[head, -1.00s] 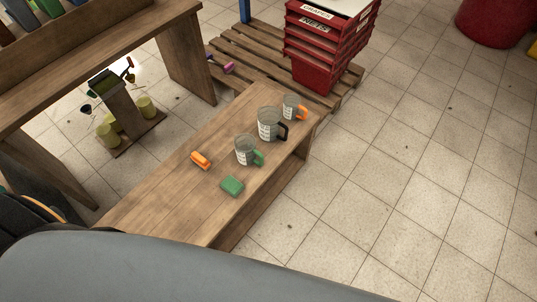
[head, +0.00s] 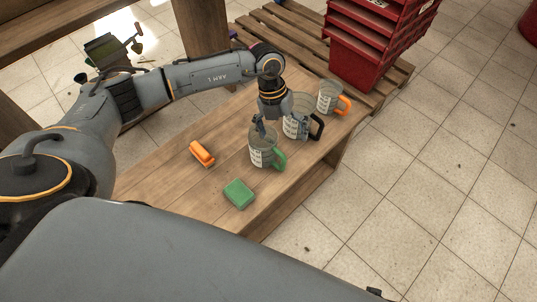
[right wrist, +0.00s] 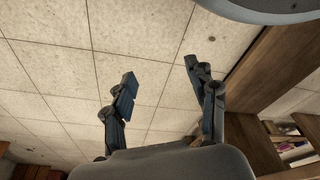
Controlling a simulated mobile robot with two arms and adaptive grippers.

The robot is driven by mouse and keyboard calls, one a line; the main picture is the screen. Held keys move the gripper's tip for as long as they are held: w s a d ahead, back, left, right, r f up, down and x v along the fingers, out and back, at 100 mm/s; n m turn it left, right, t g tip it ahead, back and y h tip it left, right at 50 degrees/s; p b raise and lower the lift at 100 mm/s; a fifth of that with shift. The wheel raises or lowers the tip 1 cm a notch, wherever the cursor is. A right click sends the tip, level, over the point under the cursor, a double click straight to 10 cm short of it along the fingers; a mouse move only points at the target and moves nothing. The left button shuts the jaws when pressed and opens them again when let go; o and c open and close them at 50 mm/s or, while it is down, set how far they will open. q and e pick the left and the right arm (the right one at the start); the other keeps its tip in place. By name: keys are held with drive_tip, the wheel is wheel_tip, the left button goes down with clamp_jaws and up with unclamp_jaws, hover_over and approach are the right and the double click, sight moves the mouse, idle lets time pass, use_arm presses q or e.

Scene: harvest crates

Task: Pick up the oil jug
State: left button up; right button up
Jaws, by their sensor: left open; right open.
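Three clear measuring jugs stand in a row on the wooden bench: one with a green handle (head: 262,153), one with a black handle (head: 294,127), and one with an orange handle (head: 328,98). Which is the oil jug I cannot tell; their labels are too small to read. My left gripper (head: 277,126) is open and points down over the row, between the green-handled and black-handled jugs, partly covering the black-handled one. Whether it touches either jug is unclear. My right gripper (right wrist: 160,72) is open and empty, with tiled floor behind it in the right wrist view.
An orange clip-like object (head: 201,153) and a green block (head: 239,194) lie on the bench (head: 165,180) left of the jugs. Red stacked crates (head: 368,45) stand on a wooden pallet (head: 290,35) behind. Tiled floor to the right is clear.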

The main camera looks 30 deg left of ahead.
sight(262, 149)
use_arm(q)
drive_tip(key=w+a+y+b, duration=0.1)
drive_tip(key=w+a+y, duration=0.15)
drive_tip(key=a, duration=0.45)
drive_tip(key=shift+t+y, duration=0.45)
drive_tip(key=shift+t, duration=0.05)
drive_tip(key=shift+s+f+b, duration=0.25)
drive_tip(key=shift+f+b, duration=0.05)
drive_tip(key=shift+f, duration=1.9)
drive_tip(key=shift+s+f+b, duration=0.3)
drive_tip(key=shift+f+b, duration=0.05)
drive_tip(key=shift+f, duration=1.9)
drive_tip(key=shift+s+f+b, duration=0.25)
drive_tip(key=shift+f+b, duration=0.05)
drive_tip(key=shift+f, duration=1.9)
drive_tip(key=c, duration=1.1)
use_arm(e)
drive_tip(key=w+r, duration=0.3)
drive_tip(key=r, duration=0.4)
drive_tip(key=shift+w+a+t, duration=0.3)
drive_tip(key=shift+w+a, duration=0.05)
drive_tip(key=shift+w, duration=0.05)
use_arm(q)
drive_tip(key=shift+s, duration=0.1)
